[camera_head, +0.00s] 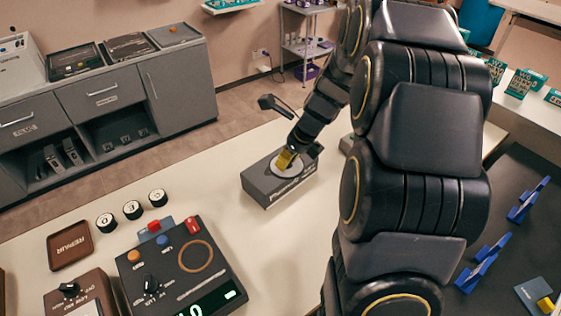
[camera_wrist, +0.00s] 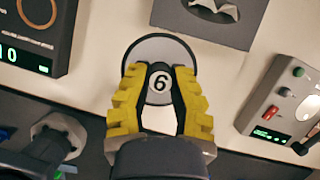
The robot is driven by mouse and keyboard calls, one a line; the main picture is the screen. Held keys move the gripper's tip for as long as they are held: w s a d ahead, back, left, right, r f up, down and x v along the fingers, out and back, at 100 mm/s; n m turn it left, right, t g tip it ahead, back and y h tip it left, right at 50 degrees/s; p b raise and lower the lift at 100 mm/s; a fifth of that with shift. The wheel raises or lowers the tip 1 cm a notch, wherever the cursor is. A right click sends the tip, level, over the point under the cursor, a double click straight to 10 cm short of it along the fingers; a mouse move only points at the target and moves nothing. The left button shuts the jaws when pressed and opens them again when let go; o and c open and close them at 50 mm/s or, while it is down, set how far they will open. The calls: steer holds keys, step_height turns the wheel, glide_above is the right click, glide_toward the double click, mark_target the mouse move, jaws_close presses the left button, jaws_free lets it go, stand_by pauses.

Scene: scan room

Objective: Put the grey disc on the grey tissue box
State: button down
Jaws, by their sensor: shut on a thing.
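The grey tissue box (camera_head: 262,189) stands on the pale table in the head view, with white lettering on its front. In the wrist view its top (camera_wrist: 196,18) shows at the upper edge, with white tissue in the opening. My gripper (camera_head: 287,159) has yellow fingers and is shut. In the wrist view the fingers (camera_wrist: 160,84) close around a black piece marked 6 at the middle of the grey disc (camera_wrist: 150,48). The disc overlaps the box in the head view (camera_head: 296,170), but lies against the pale table and beside the box in the wrist view. Its height is unclear.
A dark console (camera_head: 172,275) with a ring and lit display stands left of the box. Several black round pieces (camera_head: 132,210) and a brown REPAIR tray (camera_head: 70,246) lie farther left.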

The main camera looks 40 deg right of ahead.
steer(key=w+d+f, duration=0.2)
steer(key=w, duration=0.1)
steer(key=w+d+f, duration=0.2)
steer(key=w+f, duration=0.1)
steer(key=w, duration=0.1)
steer(key=w+d+f, duration=0.2)
steer(key=w+f, duration=0.1)
steer(key=shift+w+f, duration=0.25)
steer(key=shift+w, duration=0.05)
steer(key=shift+w+d+f, duration=0.2)
steer(key=shift+w+f, duration=0.2)
steer(key=shift+f, duration=1.65)
steer(key=shift+f, duration=0.15)
steer(key=c, duration=1.1)
jaws_free()
